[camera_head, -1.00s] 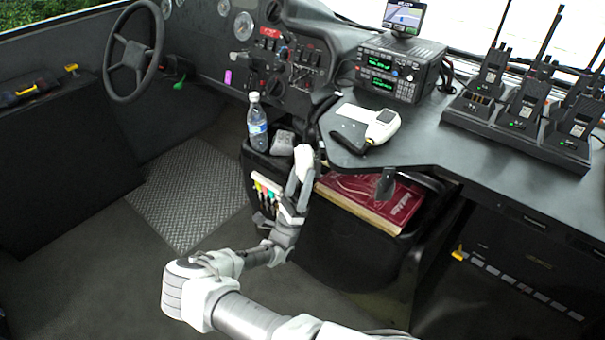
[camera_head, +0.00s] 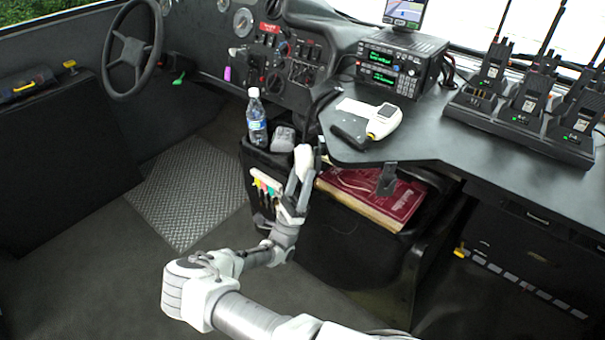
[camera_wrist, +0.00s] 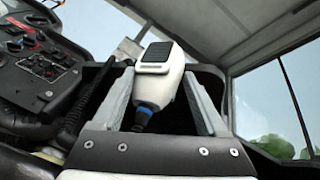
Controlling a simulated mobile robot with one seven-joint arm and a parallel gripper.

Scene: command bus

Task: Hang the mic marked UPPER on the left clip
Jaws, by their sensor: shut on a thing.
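My gripper (camera_wrist: 157,105) is shut on a white handheld mic (camera_wrist: 166,73) with a dark grille, held between its two fingers. The mic's blue-and-black cord end points down between the fingers in the wrist view. In the head view the white mic (camera_head: 304,157) shows at the tip of my gripper (camera_head: 300,180), in front of the black console bin. No UPPER marking is readable. A small dark bracket (camera_head: 387,180) hangs from the desk edge right of my gripper; I cannot tell whether it is a mic clip. I cannot make out a left clip.
The desk above carries a white handheld device (camera_head: 383,121), a radio stack (camera_head: 398,66) and several walkie-talkies in a charger (camera_head: 515,118). Open floor (camera_head: 110,275) lies left.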

